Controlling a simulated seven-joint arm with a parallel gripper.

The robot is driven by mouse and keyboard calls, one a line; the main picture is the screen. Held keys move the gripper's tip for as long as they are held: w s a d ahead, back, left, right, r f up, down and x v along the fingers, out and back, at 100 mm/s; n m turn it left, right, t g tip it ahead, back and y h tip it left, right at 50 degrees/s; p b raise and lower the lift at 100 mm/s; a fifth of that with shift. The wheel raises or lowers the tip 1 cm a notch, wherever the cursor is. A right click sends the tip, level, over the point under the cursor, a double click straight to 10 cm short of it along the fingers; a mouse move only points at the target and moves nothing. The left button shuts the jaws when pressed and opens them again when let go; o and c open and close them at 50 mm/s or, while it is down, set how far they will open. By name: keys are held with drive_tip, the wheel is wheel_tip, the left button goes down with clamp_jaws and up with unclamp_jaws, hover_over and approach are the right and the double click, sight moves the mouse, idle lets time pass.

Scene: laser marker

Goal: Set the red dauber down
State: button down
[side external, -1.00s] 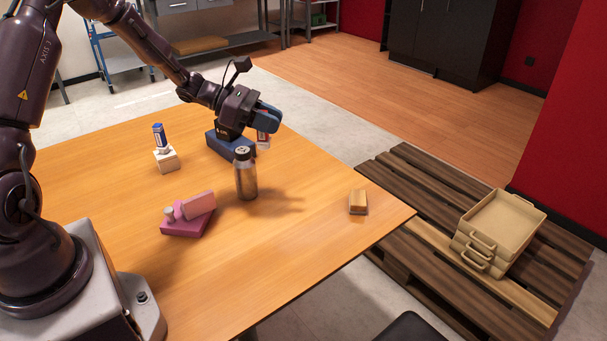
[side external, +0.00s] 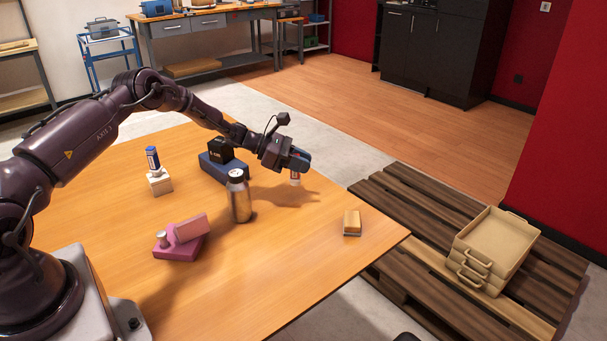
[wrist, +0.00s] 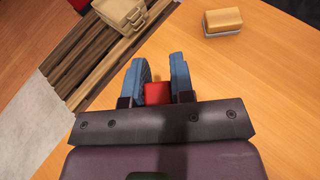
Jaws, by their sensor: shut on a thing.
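The red dauber is held between the blue fingers of my gripper (side external: 298,160). A blue-labelled dauber (side external: 152,158) stands on a pale block (side external: 159,182) at the left.
A metal bottle (side external: 239,197) stands left of my gripper. A dark blue box (side external: 222,168) with a black block (side external: 220,149) is behind it. A tan-topped eraser (side external: 352,222) lies near the right edge.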

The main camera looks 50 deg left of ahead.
drive_tip(key=shift+w+f, duration=0.25)
drive_tip(key=shift+f, duration=0.8)
drive_tip(key=shift+w+f, duration=0.2)
drive_tip(key=shift+f, duration=0.8)
drive_tip(key=c, duration=1)
unclamp_jaws()
drive_tip(key=shift+f, duration=0.1)
